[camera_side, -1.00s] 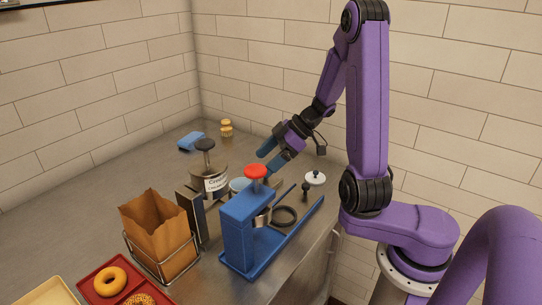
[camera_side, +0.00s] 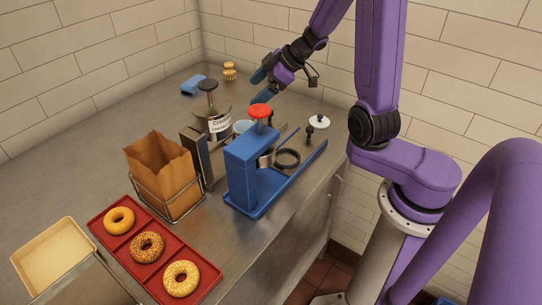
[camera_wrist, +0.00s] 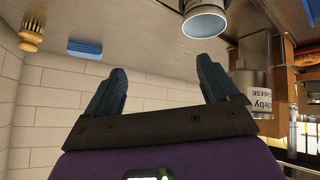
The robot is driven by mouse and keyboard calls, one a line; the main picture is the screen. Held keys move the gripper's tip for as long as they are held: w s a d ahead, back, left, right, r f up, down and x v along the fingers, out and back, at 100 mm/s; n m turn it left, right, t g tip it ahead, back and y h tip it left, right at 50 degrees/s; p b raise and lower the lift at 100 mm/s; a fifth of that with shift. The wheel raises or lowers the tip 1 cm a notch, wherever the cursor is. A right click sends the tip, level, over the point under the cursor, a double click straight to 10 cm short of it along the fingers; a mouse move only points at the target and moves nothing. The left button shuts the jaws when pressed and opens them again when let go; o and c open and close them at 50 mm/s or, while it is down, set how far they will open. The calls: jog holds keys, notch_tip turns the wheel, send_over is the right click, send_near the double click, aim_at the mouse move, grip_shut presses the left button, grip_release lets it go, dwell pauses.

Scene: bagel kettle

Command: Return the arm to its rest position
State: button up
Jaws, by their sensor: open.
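My gripper (camera_side: 258,87) hangs in the air above the back of the counter, behind the blue press with the red knob (camera_side: 260,111). Its two blue fingers are apart with nothing between them. In the wrist view my gripper (camera_wrist: 160,80) is also open and empty, with tile wall between the fingers. The cream cheese crock (camera_side: 217,124) stands to its left in the side view, and its label shows at the right of the wrist view (camera_wrist: 262,97).
A paper bag (camera_side: 160,165) stands in a wire holder. A red tray (camera_side: 112,236) holds bagels beside a beige tray (camera_side: 52,254). A blue sponge (camera_side: 194,85) and a wooden brush (camera_side: 229,71) lie at the back.

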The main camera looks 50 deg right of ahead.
jog(key=s+a+r+n+g+h, duration=0.1)
jog(key=s+a, duration=0.4)
jog(key=s, duration=1)
jog(key=s+a+n+g+h, duration=0.2)
jog(key=s+a+g, duration=0.4)
jog(key=s, duration=0.9)
jog(key=shift+a+r+n+h, duration=0.2)
jog(key=shift+r+n+h, duration=0.1)
jog(key=shift+r+n, duration=0.1)
